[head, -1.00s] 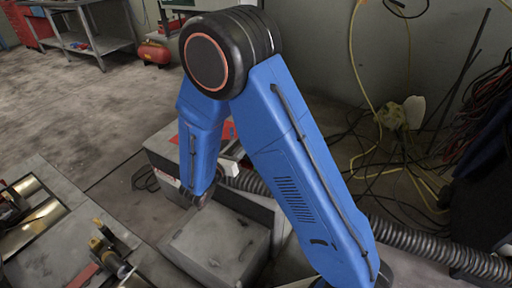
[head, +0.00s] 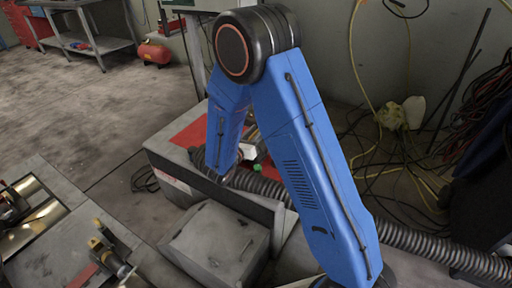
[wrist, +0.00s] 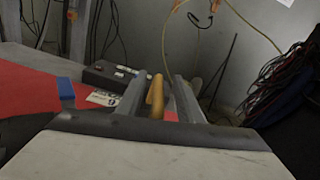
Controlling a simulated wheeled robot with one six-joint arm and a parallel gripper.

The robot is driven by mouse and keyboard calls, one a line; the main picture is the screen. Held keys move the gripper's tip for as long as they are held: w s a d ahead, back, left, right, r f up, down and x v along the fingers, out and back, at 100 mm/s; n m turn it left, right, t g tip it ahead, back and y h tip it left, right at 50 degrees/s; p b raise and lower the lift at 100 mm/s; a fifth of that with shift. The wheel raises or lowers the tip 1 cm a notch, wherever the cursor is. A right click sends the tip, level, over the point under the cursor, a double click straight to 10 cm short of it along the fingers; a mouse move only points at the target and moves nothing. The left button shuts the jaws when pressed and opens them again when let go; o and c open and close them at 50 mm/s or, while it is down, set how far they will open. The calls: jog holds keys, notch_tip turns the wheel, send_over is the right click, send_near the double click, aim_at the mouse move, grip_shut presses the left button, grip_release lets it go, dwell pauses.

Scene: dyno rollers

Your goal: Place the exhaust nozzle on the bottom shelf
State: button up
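In the wrist view my gripper (wrist: 158,98) shows two grey fingers standing apart. A narrow orange-tan piece (wrist: 155,97) appears between them, with a gap at the right finger; I cannot tell whether it is the exhaust nozzle. In the head view my blue arm reaches over the grey bench with the red top (head: 198,132); its end is mostly hidden behind the forearm. The metal bench at the back left has a lower shelf (head: 104,46), which may be the bottom shelf. No exhaust nozzle is clearly recognisable in the head view.
A grey box (head: 215,245) stands below the arm. A ribbed hose (head: 440,250) runs to the right. Cables hang on the wall. The floor at left is open.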

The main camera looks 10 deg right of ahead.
jog(key=shift+w+d, duration=0.15)
jog(key=shift+d, duration=0.05)
jog(key=shift+c, duration=0.5)
grip_shut()
dwell(0.9)
